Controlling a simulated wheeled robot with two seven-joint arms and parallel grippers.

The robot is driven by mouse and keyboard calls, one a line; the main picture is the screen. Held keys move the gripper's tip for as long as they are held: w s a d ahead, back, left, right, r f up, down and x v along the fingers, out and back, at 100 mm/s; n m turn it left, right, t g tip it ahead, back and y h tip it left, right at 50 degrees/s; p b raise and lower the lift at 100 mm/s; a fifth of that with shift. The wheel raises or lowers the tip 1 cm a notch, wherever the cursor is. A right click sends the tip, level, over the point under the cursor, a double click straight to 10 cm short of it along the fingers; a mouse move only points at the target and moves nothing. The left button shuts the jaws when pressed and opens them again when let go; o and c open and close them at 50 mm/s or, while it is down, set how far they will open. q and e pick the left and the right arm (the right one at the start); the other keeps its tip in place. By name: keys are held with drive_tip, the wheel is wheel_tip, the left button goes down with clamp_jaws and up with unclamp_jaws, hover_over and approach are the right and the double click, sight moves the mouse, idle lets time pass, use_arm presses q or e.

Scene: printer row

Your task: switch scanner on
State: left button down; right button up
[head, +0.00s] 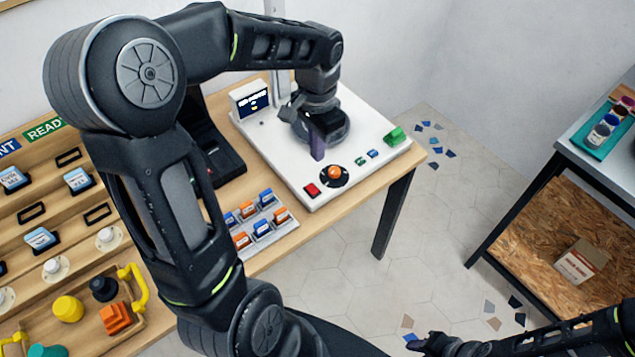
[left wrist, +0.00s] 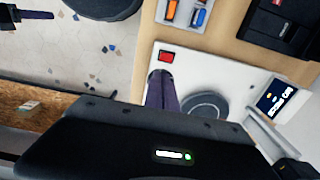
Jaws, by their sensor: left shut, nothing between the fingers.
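The scanner is a white flat unit (head: 268,150) on the wooden table, with a small dark screen (head: 252,99) at its back left. A red rocker switch (head: 312,190) sits at its front corner, beside a black dial with an orange knob (head: 334,173). My left gripper (head: 317,152) points down over the white unit, its purple fingers shut and empty, behind the knob and switch. In the left wrist view the red switch (left wrist: 166,57) lies just beyond the fingertips (left wrist: 160,75), apart from them. The screen (left wrist: 274,101) is lit there. My right gripper (head: 428,344) is low at the right, its fingers unclear.
A green block (head: 395,136) and small buttons sit on the unit's right side. A tray of orange and blue pieces (head: 262,228) stands at the table's front. A dark device (head: 215,150) stands left of the unit. A shelf (head: 560,200) is at right.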

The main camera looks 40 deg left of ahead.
sight(317, 192)
use_arm(q)
wheel_tip(317, 192, down, 13)
drive_tip(key=shift+r+p, duration=0.15)
drive_tip(key=shift+p, duration=0.5)
drive_tip(key=shift+d+f+b, duration=0.1)
drive_tip(key=shift+f+b, duration=0.35)
drive_tip(key=shift+s+r, duration=0.1)
drive_tip(key=shift+r, duration=0.15)
